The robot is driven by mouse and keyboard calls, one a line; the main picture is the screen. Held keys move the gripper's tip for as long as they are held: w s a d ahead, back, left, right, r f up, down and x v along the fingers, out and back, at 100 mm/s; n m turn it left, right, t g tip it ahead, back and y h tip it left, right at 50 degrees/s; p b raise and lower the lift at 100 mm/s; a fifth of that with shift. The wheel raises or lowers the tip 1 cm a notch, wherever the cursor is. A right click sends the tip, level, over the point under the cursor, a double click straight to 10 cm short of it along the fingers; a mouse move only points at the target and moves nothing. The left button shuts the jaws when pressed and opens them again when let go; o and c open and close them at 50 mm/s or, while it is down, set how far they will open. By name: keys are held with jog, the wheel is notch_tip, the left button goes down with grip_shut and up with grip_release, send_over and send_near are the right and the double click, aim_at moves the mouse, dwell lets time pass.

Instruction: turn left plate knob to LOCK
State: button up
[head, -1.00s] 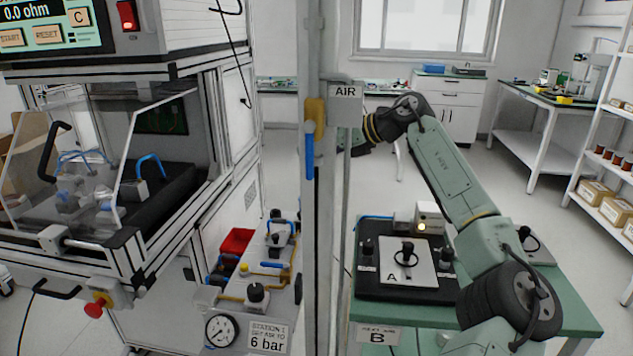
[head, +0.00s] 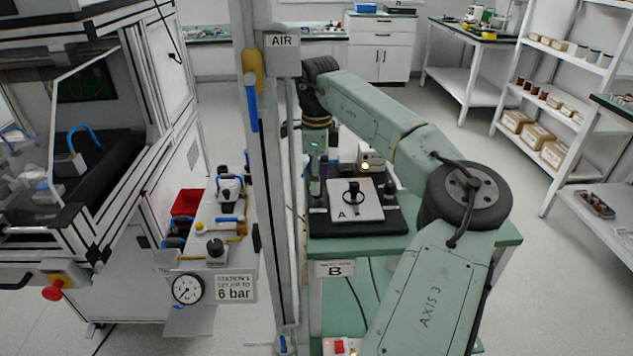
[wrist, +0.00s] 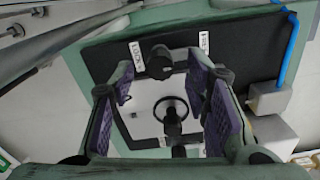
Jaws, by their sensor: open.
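The white plate marked A (head: 362,204) lies on a black base (head: 394,226) on the green table, with a black ring handle in its middle. The left plate knob is hidden behind my gripper (head: 315,182) in the head view. The right knob (head: 390,188) is in clear view.
An upright post with an AIR sign (head: 282,41) stands close left of my arm. A box with a lit yellow lamp (head: 370,158) sits behind the plate. A blue hose (wrist: 290,50) runs beside the base. The pressure gauge (head: 187,289) stands left of the post.

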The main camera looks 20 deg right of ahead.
jog(key=shift+f, duration=1.15)
jog(key=shift+c, duration=0.6)
grip_shut()
